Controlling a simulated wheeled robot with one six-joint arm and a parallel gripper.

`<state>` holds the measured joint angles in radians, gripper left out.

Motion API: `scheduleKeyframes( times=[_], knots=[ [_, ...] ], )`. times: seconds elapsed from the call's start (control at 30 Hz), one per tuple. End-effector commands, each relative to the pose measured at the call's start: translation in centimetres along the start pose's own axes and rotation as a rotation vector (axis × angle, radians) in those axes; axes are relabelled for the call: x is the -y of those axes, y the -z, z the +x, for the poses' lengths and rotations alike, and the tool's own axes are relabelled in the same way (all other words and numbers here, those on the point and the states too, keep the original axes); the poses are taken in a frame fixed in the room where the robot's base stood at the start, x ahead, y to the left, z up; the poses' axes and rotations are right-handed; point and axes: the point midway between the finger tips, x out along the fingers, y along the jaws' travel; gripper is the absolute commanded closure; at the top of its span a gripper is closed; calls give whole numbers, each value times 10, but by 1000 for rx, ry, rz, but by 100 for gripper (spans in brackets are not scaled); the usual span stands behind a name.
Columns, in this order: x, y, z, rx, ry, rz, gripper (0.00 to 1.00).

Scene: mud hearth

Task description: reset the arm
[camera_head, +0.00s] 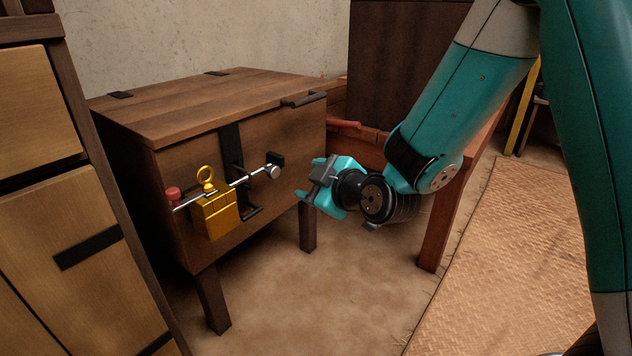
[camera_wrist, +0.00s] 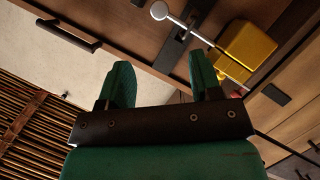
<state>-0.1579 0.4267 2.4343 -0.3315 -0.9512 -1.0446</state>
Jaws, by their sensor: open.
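My gripper (camera_head: 314,190) is open and empty, a little in front and to the right of a wooden chest. Its two teal fingers also show spread apart in the wrist view (camera_wrist: 162,85). My teal arm comes down from the upper right. The wooden chest (camera_head: 280,125) stands on legs with its lid down. A metal bolt (camera_head: 241,180) crosses its front, with a red knob (camera_head: 173,194) at the left end. A yellow padlock (camera_head: 213,214) hangs at the bolt; it also shows in the wrist view (camera_wrist: 245,45). My gripper appears apart from both.
A wooden cabinet (camera_head: 80,215) stands close at the left. A reddish wooden table (camera_head: 436,225) stands behind and below my arm, with a red object (camera_head: 343,124) near it. A woven mat (camera_head: 500,265) lies on the floor at the right. The floor before the chest is clear.

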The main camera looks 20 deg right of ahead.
Motion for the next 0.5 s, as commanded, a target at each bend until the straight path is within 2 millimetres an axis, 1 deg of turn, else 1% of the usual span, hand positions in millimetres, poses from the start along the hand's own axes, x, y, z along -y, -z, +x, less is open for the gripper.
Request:
scheduleKeyframes(
  times=[0.1, 0.33, 0.37, 0.43, 0.47, 0.5],
  knots=[
    [3, 4, 1, -6, 6, -1, 41],
    [4, 9, 0, -6, 19, 6, 41],
    [4, 12, -2, -3, 30, 16, 41],
    [3, 24, -11, 11, 79, 59, 41],
    [3, 31, -16, 21, 110, 86, 41],
    [4, 42, -26, 40, 161, 131, 41]
  ],
)
